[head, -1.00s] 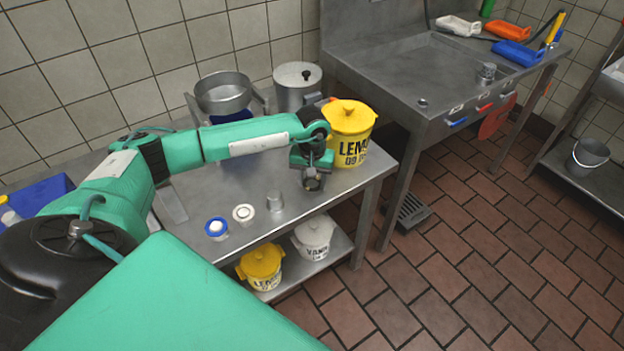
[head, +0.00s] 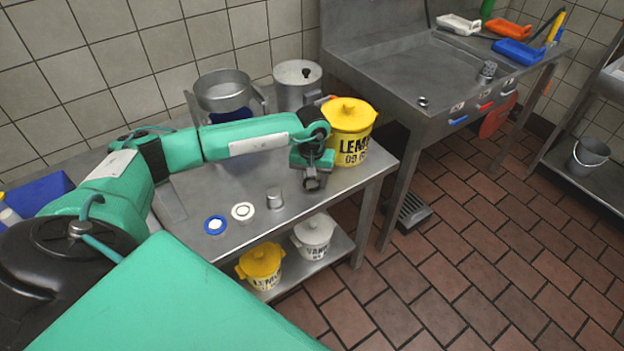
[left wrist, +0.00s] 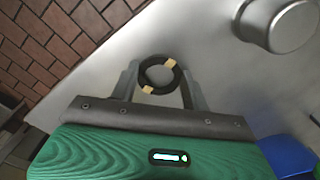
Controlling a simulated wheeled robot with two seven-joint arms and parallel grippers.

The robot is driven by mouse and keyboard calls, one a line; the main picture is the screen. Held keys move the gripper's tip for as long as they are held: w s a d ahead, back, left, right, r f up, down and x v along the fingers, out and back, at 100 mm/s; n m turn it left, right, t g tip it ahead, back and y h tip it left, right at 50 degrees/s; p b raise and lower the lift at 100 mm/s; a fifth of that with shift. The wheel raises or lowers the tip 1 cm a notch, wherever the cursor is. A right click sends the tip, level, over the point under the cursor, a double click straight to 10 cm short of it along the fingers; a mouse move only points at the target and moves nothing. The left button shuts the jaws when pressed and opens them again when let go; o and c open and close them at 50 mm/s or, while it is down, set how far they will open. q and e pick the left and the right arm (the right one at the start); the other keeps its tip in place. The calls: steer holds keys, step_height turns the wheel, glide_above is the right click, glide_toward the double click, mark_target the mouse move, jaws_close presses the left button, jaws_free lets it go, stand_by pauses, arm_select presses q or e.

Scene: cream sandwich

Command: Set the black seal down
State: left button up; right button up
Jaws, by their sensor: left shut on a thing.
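The black seal, a ring with two tan marks, is held between the fingers of my left gripper (left wrist: 160,84) in the left wrist view, where the seal (left wrist: 142,73) shows nearly face on. In the head view my left gripper (head: 312,178) points down over the right part of the steel table (head: 225,185), in front of the large yellow tub. The seal is small and dark there. I cannot tell whether it touches the tabletop. My right gripper is not in view.
A blue ring (head: 215,225), a white ring (head: 243,211) and a small metal cylinder (head: 274,198) stand left of the gripper. A yellow tub (head: 350,130) is close behind it. Pots (head: 223,92) stand at the back. The table's front-right edge is near.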

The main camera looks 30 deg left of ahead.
arm_select(q)
steer(key=o, duration=0.8)
steer(key=shift+o, duration=1.1)
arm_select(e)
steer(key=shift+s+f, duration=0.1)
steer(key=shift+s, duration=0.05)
arm_select(q)
steer(key=shift+r+p, duration=0.7)
steer(key=shift+p, duration=0.1)
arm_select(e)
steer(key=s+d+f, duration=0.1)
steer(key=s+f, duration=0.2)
arm_select(q)
step_height(320, 180, up, 12)
steer(key=b, duration=0.2)
steer(key=shift+f, duration=0.15)
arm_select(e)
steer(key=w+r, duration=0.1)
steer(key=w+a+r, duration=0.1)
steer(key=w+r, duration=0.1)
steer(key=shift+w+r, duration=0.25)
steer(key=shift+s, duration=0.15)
